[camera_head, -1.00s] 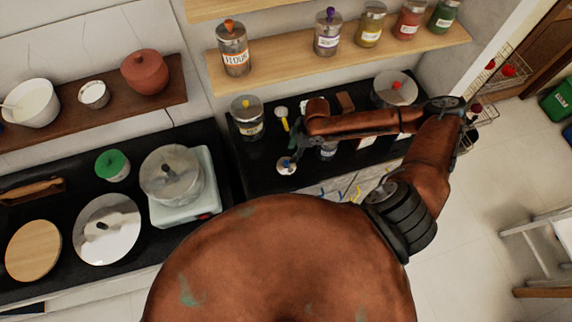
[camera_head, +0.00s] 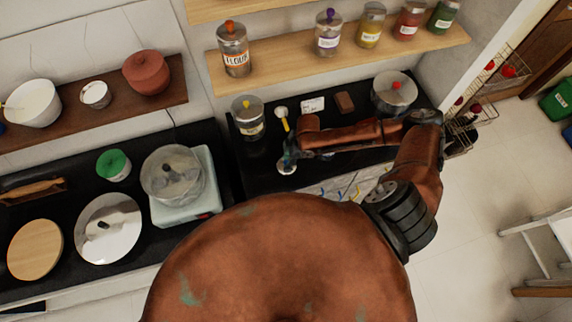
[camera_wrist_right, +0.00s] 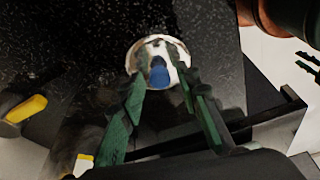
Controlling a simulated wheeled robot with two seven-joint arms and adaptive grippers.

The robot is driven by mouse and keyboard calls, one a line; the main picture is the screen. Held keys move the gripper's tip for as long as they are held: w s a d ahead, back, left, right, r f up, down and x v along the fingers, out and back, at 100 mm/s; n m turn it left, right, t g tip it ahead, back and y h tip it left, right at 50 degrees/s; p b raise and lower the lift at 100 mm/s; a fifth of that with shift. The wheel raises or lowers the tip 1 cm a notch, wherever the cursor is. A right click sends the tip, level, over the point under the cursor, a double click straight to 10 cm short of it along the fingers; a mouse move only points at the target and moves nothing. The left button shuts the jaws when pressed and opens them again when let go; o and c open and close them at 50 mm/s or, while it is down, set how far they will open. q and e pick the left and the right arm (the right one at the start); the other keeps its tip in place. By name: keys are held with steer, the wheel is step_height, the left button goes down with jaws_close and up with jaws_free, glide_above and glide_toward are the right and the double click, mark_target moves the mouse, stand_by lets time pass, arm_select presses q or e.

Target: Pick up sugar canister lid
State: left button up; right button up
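The sugar canister lid (camera_head: 286,170) is a small round silvery lid lying on the black counter. It also shows in the right wrist view, where its blue knob (camera_wrist_right: 159,77) stands up toward the camera. My right gripper (camera_wrist_right: 164,78) is open, with one green-black finger on each side of the blue knob. A gap shows between the knob and the fingers, and their tips overlap the lid's edges in the picture. In the head view the right gripper (camera_head: 289,158) covers part of the lid. My left gripper is in no view.
A canister with a yellow knob (camera_head: 248,118) and a yellow-handled utensil (camera_head: 283,118) stand behind the gripper. A white card (camera_head: 312,105), a brown block (camera_head: 345,102) and a red-knobbed pot (camera_head: 394,95) are farther right. A scale (camera_head: 205,202) with a pot stands left.

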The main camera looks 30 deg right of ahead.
jaws_close()
steer(key=shift+r, duration=0.1)
